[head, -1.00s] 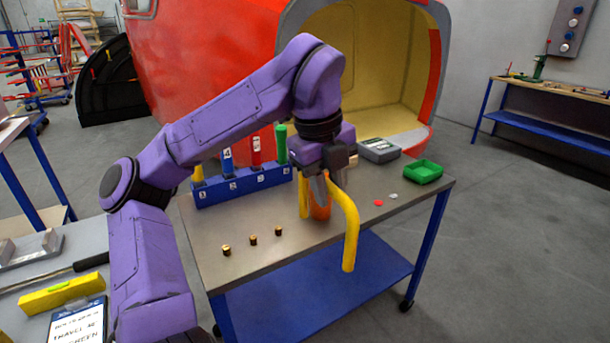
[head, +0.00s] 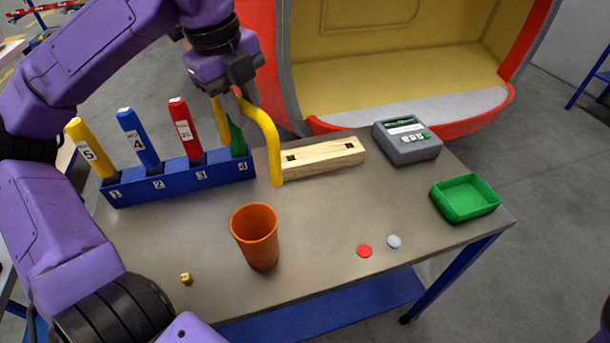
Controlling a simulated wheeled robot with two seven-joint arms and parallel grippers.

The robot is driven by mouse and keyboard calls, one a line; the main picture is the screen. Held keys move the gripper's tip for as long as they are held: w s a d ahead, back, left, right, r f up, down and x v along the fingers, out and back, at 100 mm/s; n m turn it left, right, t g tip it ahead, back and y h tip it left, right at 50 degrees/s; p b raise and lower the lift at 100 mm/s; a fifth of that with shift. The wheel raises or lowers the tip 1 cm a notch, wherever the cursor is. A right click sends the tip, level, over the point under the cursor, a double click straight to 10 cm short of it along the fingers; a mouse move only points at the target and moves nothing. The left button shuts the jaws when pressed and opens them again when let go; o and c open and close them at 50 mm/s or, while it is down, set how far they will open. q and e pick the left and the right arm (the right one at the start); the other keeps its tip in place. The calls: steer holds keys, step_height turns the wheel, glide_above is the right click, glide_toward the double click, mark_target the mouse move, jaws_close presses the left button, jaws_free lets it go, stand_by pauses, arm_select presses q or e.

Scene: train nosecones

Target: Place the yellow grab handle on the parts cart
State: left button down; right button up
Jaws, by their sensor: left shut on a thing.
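The yellow grab handle (head: 272,140) is a bent tube. My left gripper (head: 235,100) is shut on it and holds it above the back of the parts cart, in front of the green tool and the wooden block. One leg of the handle hangs down beside the block's left end; I cannot tell whether it touches anything. The parts cart (head: 330,225) has a grey top with blue legs and a blue lower shelf. My right gripper is not in view.
A blue numbered rack (head: 180,182) holds several coloured tools. A wooden block (head: 325,158), a grey device (head: 407,140), a green tray (head: 465,198), an orange cup (head: 256,237), red (head: 364,251) and white (head: 394,241) discs and a brass piece (head: 186,279) are on the top. The middle is clear.

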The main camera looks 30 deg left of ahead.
arm_select(q)
steer(key=s+d+f+m+h+b, duration=0.1)
steer(key=s+d+m, duration=0.2)
steer(key=d, duration=0.5)
steer(key=s+d+f+m, duration=0.1)
steer(key=s+d+m, duration=0.15)
steer(key=d, duration=0.65)
steer(key=w+a+f+p, duration=0.2)
steer(key=w+a+f, duration=0.1)
steer(key=w+f, duration=0.3)
steer(key=w+a+f+p, duration=0.2)
steer(key=w+f, duration=0.5)
steer(key=shift+w+a, duration=0.4)
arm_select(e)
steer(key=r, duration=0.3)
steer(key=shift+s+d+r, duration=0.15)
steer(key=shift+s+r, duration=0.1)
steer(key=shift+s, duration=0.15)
arm_select(q)
steer(key=shift+f, duration=0.1)
steer(key=shift+f, duration=0.2)
steer(key=c, duration=0.9)
jaws_free()
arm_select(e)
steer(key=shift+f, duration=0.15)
